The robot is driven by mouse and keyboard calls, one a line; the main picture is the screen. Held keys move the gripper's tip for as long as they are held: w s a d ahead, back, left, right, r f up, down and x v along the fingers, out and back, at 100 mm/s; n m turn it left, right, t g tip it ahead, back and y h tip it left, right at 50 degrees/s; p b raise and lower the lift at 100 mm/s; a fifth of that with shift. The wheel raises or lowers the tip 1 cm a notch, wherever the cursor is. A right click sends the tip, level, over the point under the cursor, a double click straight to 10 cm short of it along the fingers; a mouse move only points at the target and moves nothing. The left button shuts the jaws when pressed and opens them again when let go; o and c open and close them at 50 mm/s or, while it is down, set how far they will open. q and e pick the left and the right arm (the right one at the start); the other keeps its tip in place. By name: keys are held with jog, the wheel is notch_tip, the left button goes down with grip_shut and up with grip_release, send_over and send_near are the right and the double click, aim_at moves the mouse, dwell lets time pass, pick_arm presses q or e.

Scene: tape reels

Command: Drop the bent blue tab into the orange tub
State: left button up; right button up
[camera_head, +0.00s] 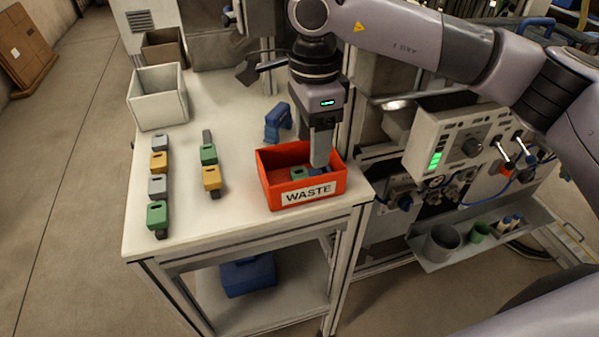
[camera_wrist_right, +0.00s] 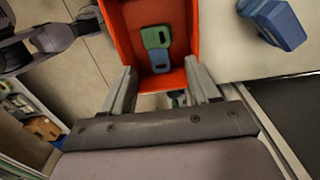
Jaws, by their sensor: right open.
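The orange tub (camera_head: 262,181), labelled WASTE, stands at the right front corner of the white table. It also fills the upper middle of the right wrist view (camera_wrist_right: 117,37). Inside lie a small blue tab (camera_wrist_right: 160,62) and a green tab (camera_wrist_right: 156,37), touching or overlapping; whether the blue one is bent is hard to tell. My right gripper (camera_head: 320,163) points down over the tub, fingertips at its rim level or inside. In the wrist view its fingers (camera_wrist_right: 160,68) are apart with nothing held between them. My left gripper is out of view.
A blue block-like object (camera_head: 278,122) sits on the table behind the tub. Grey, yellow and green tabs stand in two rows at left, including a front green one (camera_head: 157,214). A white bin (camera_head: 158,100) stands at back left. A control panel (camera_head: 466,145) is at right.

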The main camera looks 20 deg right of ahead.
notch_tip(320, 180, up, 6)
jog(key=shift+r, duration=0.25)
jog(key=shift+s, duration=0.1)
dwell(0.4)
